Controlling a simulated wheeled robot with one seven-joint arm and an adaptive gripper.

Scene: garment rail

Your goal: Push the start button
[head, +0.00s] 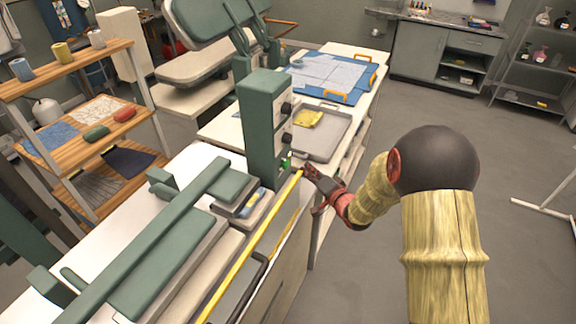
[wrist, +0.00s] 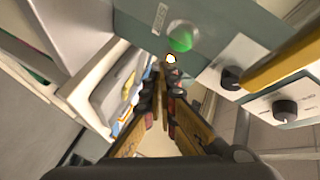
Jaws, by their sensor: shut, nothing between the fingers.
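The green start button (head: 286,162) sits low on the face of a green control post (head: 262,125), above the yellow rail. In the wrist view the green button (wrist: 181,42) is near the top centre, beside a label whose text I cannot read. My gripper (head: 309,173) is shut and empty, just right of the button in the head view. In the wrist view the fingertips of my gripper (wrist: 166,72) are just below the button. I cannot tell whether they touch the panel. A small bright lit spot (wrist: 171,58) shows between the button and the fingertips.
Black knobs (head: 287,108) are above the button on the post. A yellow rail (head: 250,262) runs along the machine's front edge. A grey tray with a yellow cloth (head: 308,118) lies behind the post.

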